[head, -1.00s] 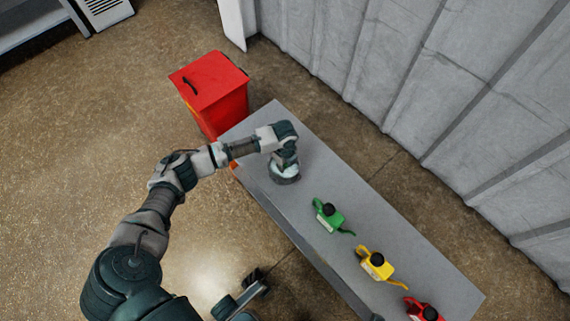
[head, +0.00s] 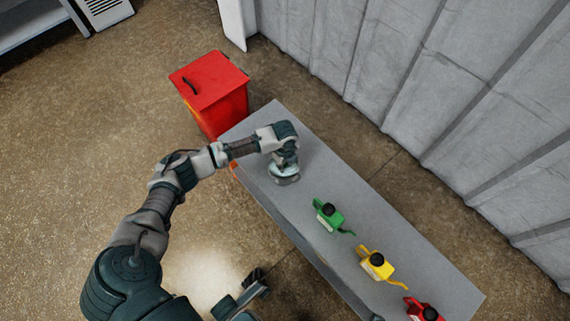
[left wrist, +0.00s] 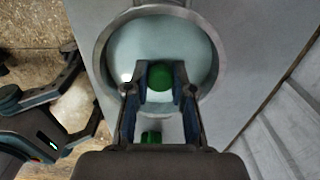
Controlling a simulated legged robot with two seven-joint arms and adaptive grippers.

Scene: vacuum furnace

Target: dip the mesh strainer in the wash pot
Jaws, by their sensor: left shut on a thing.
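My left gripper (left wrist: 160,85) is over the wash pot in the left wrist view, its fingers shut on the mesh strainer by its green, round-ended handle (left wrist: 160,76). The strainer's mesh cannot be made out. The wash pot (left wrist: 103,68) is a round grey metal pot with pale blue-green inside, directly beyond the fingertips. In the head view the pot (head: 285,180) stands on the table, partly hidden under my left wrist. My right gripper (left wrist: 38,65) shows at the left of the wrist view, with its fingers apart, away from the pot.
A red bin (head: 215,90) stands at the table's far end. A grey wall (head: 430,90) runs behind.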

